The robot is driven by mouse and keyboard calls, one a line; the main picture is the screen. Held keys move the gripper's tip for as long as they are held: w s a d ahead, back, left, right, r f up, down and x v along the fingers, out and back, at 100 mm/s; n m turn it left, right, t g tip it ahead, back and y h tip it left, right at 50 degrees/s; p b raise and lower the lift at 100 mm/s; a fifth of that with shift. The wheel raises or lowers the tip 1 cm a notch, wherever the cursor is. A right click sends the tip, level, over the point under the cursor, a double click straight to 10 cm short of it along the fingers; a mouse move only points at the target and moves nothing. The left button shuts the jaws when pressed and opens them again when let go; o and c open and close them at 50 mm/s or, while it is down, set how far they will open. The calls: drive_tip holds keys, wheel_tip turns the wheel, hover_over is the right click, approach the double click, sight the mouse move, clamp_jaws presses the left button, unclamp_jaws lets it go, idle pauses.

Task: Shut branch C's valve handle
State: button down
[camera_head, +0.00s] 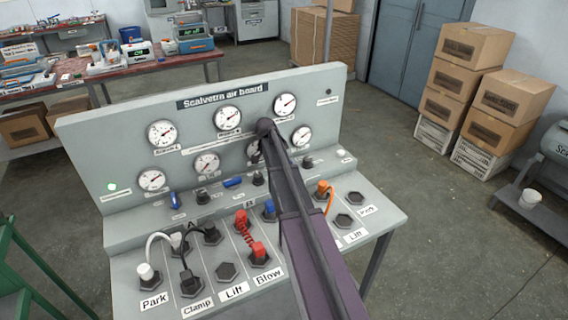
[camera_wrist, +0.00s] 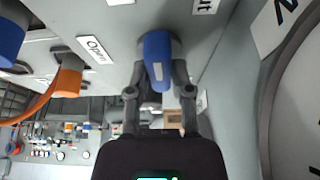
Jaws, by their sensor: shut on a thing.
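In the wrist view my gripper (camera_wrist: 159,92) is shut on a blue valve handle (camera_wrist: 157,50), one finger on each side. An "Open" label (camera_wrist: 94,48) is left of the handle, and a partly cut-off label ending in "ut" (camera_wrist: 206,5) is above it. No branch letter shows beside this handle. In the head view my arm crosses the air board (camera_head: 85,150) and hides the gripped handle and my fingers. Two other blue handles show there, one upright at the left (camera_head: 174,200) and one lying sideways near the middle (camera_head: 232,182).
An orange plug (camera_wrist: 68,78) with its hose is close left of my gripper. A large gauge (camera_wrist: 300,110) is close on the right. Red (camera_head: 258,249), white (camera_head: 148,273) and black plugs with hoses crowd the lower panel. Boxes (camera_head: 470,60) stand at the back right.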

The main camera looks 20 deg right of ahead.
drive_tip(key=c, duration=0.5)
unclamp_jaws()
drive_tip(key=shift+n, duration=0.4)
